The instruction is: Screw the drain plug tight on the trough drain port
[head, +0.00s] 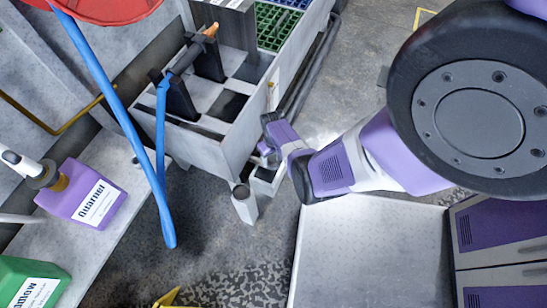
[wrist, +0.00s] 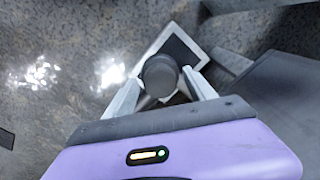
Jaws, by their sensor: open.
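My gripper (head: 263,152) is low beside the outer wall of the grey trough (head: 222,135) in the head view. In the wrist view its two pale fingers (wrist: 160,80) are apart, one on each side of a dark grey round piece (wrist: 159,70) that looks like the drain plug. Whether the fingers touch it I cannot tell. A pale square frame with a dark inside (wrist: 201,57) lies beyond and below it. In the head view my gripper hides the plug and drain port, and I cannot tell whether the thread is engaged.
A blue-handled tool (head: 110,95) crosses the left side. A purple jug (head: 75,205) and green container (head: 25,272) stand on a ledge.

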